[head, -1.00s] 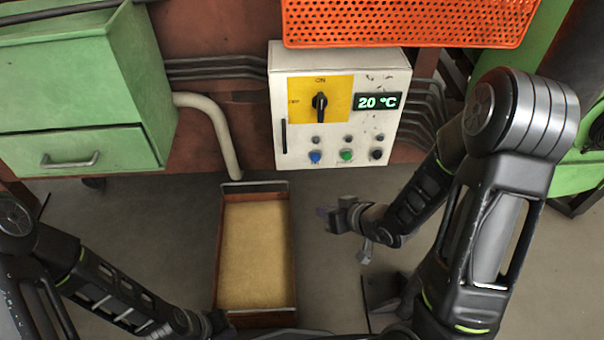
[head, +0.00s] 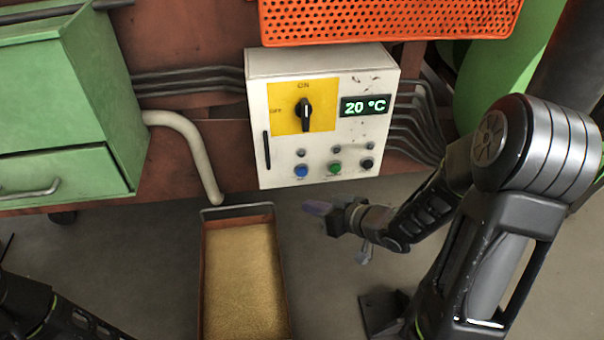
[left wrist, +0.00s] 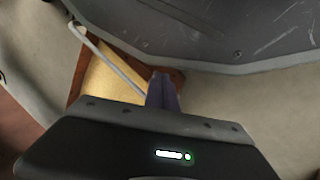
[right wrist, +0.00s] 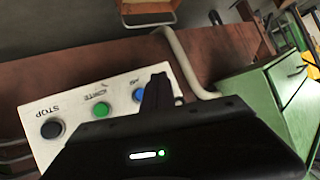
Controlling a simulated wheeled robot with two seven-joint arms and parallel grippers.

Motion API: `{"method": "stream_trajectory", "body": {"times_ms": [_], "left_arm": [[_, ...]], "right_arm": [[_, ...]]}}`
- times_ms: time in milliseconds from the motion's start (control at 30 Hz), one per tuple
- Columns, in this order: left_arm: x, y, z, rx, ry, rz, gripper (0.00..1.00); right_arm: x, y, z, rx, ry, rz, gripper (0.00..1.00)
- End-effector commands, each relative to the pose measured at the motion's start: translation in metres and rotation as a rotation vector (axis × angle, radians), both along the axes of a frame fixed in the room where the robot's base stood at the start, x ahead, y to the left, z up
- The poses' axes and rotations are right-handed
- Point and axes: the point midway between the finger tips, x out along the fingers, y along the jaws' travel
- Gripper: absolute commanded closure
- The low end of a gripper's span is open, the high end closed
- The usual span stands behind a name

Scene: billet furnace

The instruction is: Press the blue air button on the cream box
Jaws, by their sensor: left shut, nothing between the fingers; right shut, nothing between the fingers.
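The cream box (head: 285,125) hangs on a rust-red panel in the head view. Its blue button (head: 301,171) is leftmost in the bottom row, beside a green button (head: 334,168) and a black one (head: 366,164). My right gripper (head: 318,209) is shut and empty, below and slightly right of the blue button, apart from it. In the right wrist view the blue button (right wrist: 138,95) shows just left of the shut fingers (right wrist: 158,86), partly hidden. My left gripper (left wrist: 163,86) is shut and empty in the left wrist view, near a tray; the head view cuts it off.
A rust-coloured tray (head: 203,285) with a tan filling stands below the box. A pale pipe (head: 190,145) and a green cabinet (head: 65,120) are at left. An orange perforated shelf (head: 390,18) overhangs the box. Grey floor shows between tray and right arm.

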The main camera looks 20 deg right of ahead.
Motion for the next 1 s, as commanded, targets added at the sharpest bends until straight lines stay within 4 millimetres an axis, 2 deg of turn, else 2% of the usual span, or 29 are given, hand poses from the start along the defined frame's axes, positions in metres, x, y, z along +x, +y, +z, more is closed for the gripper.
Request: {"method": "stream_trajectory", "body": {"times_ms": [533, 700, 1000], "left_arm": [[0.001, 0.0, -0.003, 0.0, -0.002, 0.001, 1.0], [0.001, 0.0, -0.003, 0.0, -0.002, 0.001, 1.0], [0.0, 0.0, -0.003, 0.0, -0.001, 0.0, 1.0]], "right_arm": [[0.064, -0.017, 0.0, -0.003, 0.0, 0.002, 1.0], [0.072, -0.019, 0.0, -0.001, 0.001, -0.001, 1.0], [0.073, -0.019, 0.0, 0.0, 0.001, 0.0, 1.0]]}}
